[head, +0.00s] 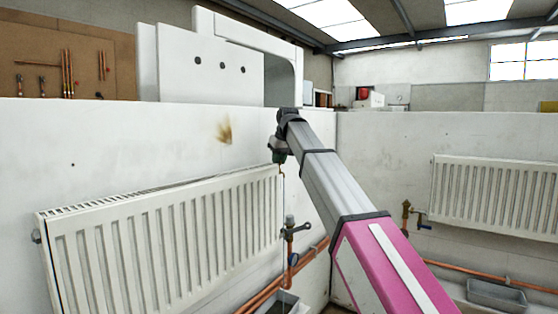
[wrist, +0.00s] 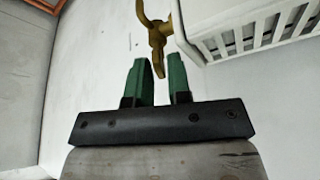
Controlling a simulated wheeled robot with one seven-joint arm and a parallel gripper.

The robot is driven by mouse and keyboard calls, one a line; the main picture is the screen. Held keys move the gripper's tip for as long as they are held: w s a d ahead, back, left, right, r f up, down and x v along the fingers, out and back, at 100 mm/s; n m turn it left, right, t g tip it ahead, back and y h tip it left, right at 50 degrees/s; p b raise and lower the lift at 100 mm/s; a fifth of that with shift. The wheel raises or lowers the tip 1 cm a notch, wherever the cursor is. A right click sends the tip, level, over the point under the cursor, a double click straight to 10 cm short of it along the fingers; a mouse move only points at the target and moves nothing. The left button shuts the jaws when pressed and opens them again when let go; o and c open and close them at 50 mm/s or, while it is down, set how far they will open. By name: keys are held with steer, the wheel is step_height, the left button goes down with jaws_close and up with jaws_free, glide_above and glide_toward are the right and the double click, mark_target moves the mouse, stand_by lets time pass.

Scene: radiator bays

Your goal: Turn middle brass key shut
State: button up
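A brass key (wrist: 157,40) shows at the top centre of the wrist view, beside the upper corner of a white radiator (wrist: 250,28). Its lower end appears in the gap between the two green fingers of my gripper (wrist: 159,66). The fingers stand apart, with visible space on each side of the key; I cannot tell how deep the key sits between them. In the head view my gripper (head: 279,154) is small and dark, at the upper right end of the left radiator (head: 165,240). The key is barely visible there.
A pipe valve with a grey lever (head: 291,229) stands below my gripper. Copper pipes (head: 275,287) and a grey tray (head: 285,302) lie low beside it. A second radiator (head: 495,195) hangs right, with a blue-handled brass valve (head: 406,214) and another tray (head: 497,295).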

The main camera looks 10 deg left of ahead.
jaws_close()
steer(key=m+h, duration=0.1)
steer(key=m, duration=0.2)
steer(key=m+t+h, duration=0.1)
steer(key=m, duration=0.2)
steer(key=shift+a+m, duration=0.15)
steer(key=shift+m, duration=0.15)
steer(key=m+h, duration=0.1)
steer(key=m, duration=0.3)
steer(key=shift+h, duration=0.4)
steer(key=shift+m+h, duration=0.4)
steer(key=shift+m, duration=0.8)
steer(key=shift+s, duration=0.1)
